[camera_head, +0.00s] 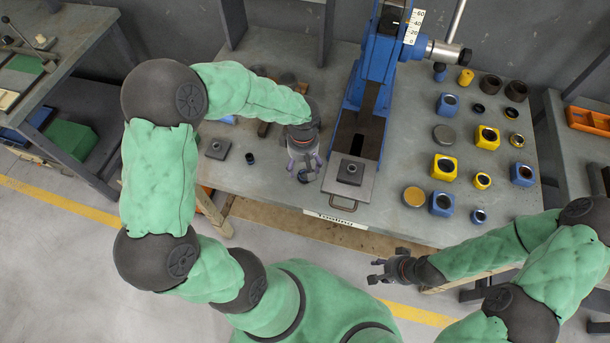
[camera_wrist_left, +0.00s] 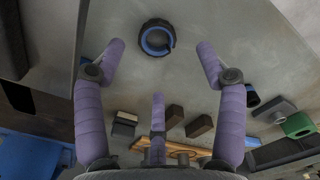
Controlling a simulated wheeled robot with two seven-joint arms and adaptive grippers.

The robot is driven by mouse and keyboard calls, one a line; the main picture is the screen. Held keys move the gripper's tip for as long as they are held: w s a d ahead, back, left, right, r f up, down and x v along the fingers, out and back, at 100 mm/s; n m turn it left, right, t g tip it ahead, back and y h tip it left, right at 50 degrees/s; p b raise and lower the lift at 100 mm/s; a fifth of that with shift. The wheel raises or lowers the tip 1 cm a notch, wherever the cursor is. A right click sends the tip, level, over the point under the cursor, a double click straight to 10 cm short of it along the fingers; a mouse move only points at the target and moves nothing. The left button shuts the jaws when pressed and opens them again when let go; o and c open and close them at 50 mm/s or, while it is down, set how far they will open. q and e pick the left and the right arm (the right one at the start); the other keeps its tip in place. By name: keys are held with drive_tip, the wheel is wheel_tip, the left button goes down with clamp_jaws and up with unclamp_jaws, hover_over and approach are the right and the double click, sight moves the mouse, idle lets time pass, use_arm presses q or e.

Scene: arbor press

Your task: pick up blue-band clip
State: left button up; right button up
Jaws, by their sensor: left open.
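The blue-band clip (camera_wrist_left: 146,47) is a dark, open ring with a blue inner band. It lies flat on the grey bench just beyond my left fingertips in the left wrist view. My left gripper (camera_wrist_left: 160,62) is open and empty, its purple-grey fingers spread, pointing at the clip without closing on it. In the head view my left gripper (camera_head: 304,170) hangs over the bench left of the press and mostly hides the clip. My right gripper (camera_head: 378,271) is in front of the bench, away from the clip, with its fingers apart and empty.
The blue arbor press (camera_head: 368,70) stands right of my left gripper, its dark plate (camera_head: 350,174) close by. Several blue and yellow blocks and rings (camera_head: 445,168) fill the bench's right side. A small black cup (camera_head: 250,158) and square block (camera_head: 218,148) stand to the left.

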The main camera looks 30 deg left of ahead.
sight(305, 178)
use_arm(q)
drive_tip(key=shift+s+f, duration=0.1)
drive_tip(key=shift+f, duration=0.45)
drive_tip(key=f+b, duration=0.1)
drive_tip(key=f, duration=0.3)
drive_tip(key=shift+d, duration=0.2)
drive_tip(key=c, duration=0.8)
